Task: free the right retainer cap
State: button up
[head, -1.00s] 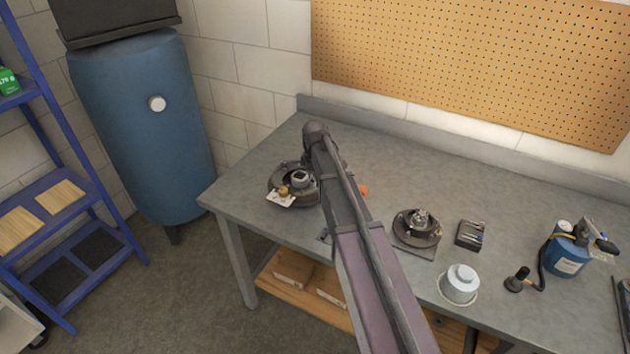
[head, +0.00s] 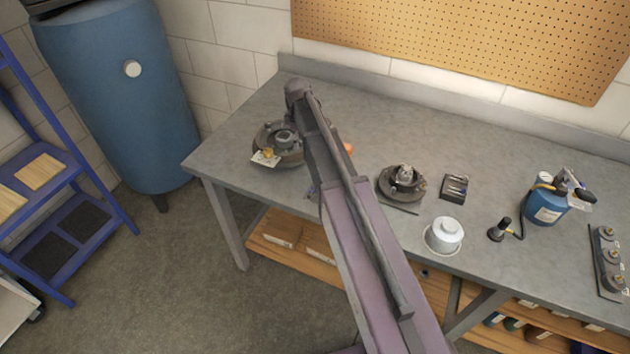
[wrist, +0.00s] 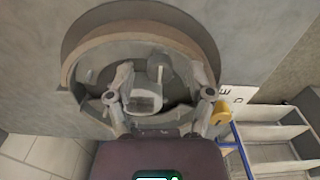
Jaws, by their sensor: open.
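A round drum-like assembly (head: 291,157) sits at the left end of the bench, partly behind my arm. It has a grey hub, a yellow knob and a white tag at its front left. In the wrist view its curved rim (wrist: 140,14) fills the upper middle. My gripper (wrist: 161,82) is open over the assembly, its fingers on either side of the grey hub piece (wrist: 145,97). Contact cannot be told. The yellow knob (wrist: 221,111) is just outside the right finger. I cannot make out which part is the right retainer cap. My gripper is hidden in the head view.
A second round assembly (head: 402,185) stands mid-bench, with a small dark tray (head: 454,187), a white canister (head: 445,234) and a blue bottle (head: 545,204) to its right. An orange item (head: 348,148) shows beside my arm. The back of the bench (head: 420,110) is clear.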

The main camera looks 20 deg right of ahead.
aim_at(300, 141)
jog(key=m, duration=0.3)
jog(key=shift+m, duration=0.4)
jog(key=m, duration=0.4)
jog(key=shift+m, duration=0.3)
jog(key=m, duration=0.8)
jog(key=shift+m, duration=0.4)
jog(key=shift+r, duration=0.25)
notch_tip(300, 141, up, 14)
jog(key=p, duration=1.4)
jog(key=s+f+n+b, duration=0.2)
jog(key=s+f+b, duration=0.2)
jog(key=s, duration=0.4)
jog(key=s+f+n+b, duration=0.2)
jog(key=s+f+b, duration=0.3)
jog(key=s, duration=0.3)
jog(key=s+f+n+b, duration=0.1)
jog(key=s+f+b, duration=0.4)
jog(key=s, duration=0.3)
jog(key=shift+s+f+n, duration=0.25)
jog(key=shift+n, duration=0.15)
